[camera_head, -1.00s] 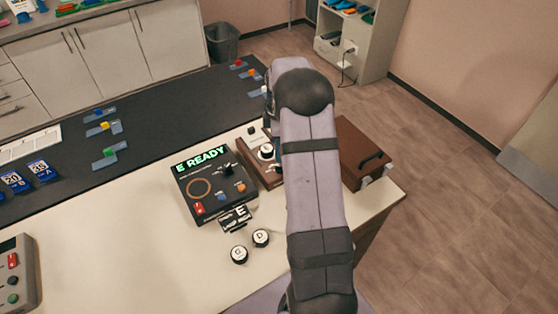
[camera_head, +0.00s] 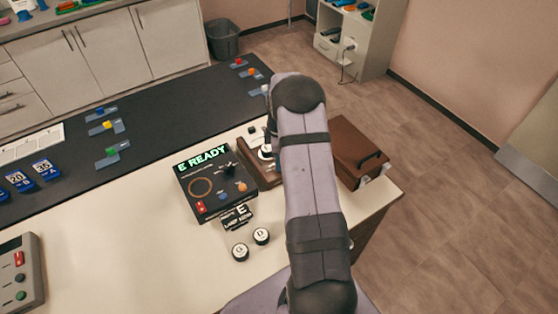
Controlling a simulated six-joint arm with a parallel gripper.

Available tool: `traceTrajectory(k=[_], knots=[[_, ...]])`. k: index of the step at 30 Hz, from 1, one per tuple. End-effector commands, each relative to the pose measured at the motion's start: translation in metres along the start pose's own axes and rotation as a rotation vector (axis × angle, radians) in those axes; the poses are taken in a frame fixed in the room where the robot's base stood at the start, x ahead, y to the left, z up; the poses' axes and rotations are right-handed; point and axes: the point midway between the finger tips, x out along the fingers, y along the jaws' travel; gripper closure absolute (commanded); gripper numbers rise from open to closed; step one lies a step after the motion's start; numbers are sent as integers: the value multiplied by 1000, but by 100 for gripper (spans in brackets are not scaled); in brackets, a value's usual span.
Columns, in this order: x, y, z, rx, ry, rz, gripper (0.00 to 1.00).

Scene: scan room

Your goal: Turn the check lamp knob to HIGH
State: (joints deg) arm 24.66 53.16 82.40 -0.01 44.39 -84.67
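A brown wooden unit (camera_head: 254,166) stands on the table, partly hidden behind my arm. A round knob with a white dial (camera_head: 265,152) shows on it at the arm's left edge; its setting cannot be read. My gripper is mostly hidden behind my upper arm; dark parts of the arm's end show close above the dial. Contact and finger opening cannot be made out. Left of it is a black control box (camera_head: 187,192) with a green "E READY" display (camera_head: 202,158), a dark knob, and red, blue and orange controls. A small black card marked E (camera_head: 237,217) lies in front.
Two round white-topped pieces, G (camera_head: 240,252) and D (camera_head: 261,236), sit near the front. A brown case with a handle (camera_head: 352,158) stands right of my arm. A grey button box (camera_head: 22,272) is at far left. The table between is clear.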

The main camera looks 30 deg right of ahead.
Motion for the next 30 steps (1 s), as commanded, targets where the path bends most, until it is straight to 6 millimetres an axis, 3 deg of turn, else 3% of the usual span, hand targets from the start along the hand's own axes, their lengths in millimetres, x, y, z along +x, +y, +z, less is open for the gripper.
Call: traceTrajectory(k=[16,30], knots=[[1,0,0,73,0,0,100],[1,2,0,445,0,0,100]])
